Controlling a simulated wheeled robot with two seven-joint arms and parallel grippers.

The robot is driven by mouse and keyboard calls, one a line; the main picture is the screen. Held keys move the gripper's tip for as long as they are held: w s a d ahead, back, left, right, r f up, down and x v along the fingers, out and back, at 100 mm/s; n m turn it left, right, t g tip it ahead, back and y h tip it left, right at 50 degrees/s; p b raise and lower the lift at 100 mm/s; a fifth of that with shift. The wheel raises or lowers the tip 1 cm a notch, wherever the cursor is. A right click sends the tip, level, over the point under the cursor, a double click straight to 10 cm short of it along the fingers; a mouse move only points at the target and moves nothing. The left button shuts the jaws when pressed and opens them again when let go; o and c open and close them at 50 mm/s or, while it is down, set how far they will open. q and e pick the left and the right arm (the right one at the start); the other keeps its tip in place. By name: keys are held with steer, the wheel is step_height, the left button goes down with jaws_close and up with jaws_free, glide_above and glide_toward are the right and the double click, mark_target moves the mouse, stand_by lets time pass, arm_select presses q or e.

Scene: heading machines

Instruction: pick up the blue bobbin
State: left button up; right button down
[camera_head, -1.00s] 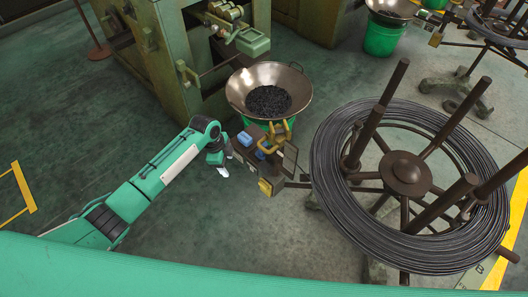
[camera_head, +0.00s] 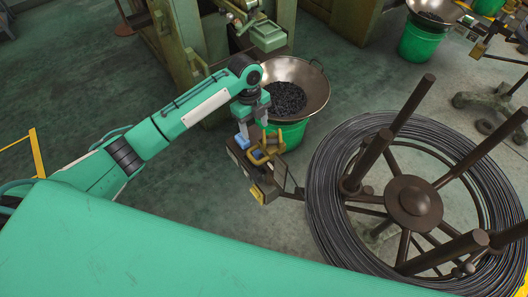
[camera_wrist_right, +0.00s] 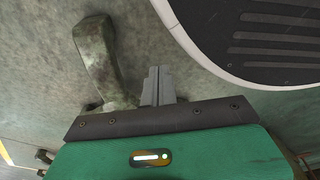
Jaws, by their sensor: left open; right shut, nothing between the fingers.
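A blue block-like piece (camera_head: 241,142) sits on the top left of a small dark box-like fixture (camera_head: 262,180) in the head view. My left gripper (camera_head: 243,129) is open and points down just above the first blue piece. Whether it touches that piece is unclear. My right gripper (camera_wrist_right: 157,72) is shut and empty in the right wrist view, away from any blue piece.
A wide metal bowl (camera_head: 313,82) of dark small parts stands on a green bucket (camera_head: 291,133) just behind the fixture. A large wire coil (camera_head: 335,225) on a spoked stand with upright posts (camera_head: 400,120) is at the right. Green machines (camera_head: 188,45) stand behind. Floor at left is open.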

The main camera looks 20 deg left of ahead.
mark_target(258, 153)
arm_select(q)
steer(key=f, duration=0.6)
steer(key=shift+s+d+f, duration=0.35)
steer(key=shift+s+d, duration=0.05)
steer(key=shift+s+d+f, duration=0.1)
steer(key=shift+s+f, duration=0.1)
steer(key=shift+f, duration=0.7)
steer(key=shift+s+d+f, duration=0.15)
steer(key=shift+s+f, duration=0.05)
steer(key=shift+f, duration=0.65)
steer(key=shift+s+d+f, duration=0.1)
steer(key=shift+s+f, duration=0.1)
steer(key=shift+f, duration=0.7)
steer(key=c, duration=1.1)
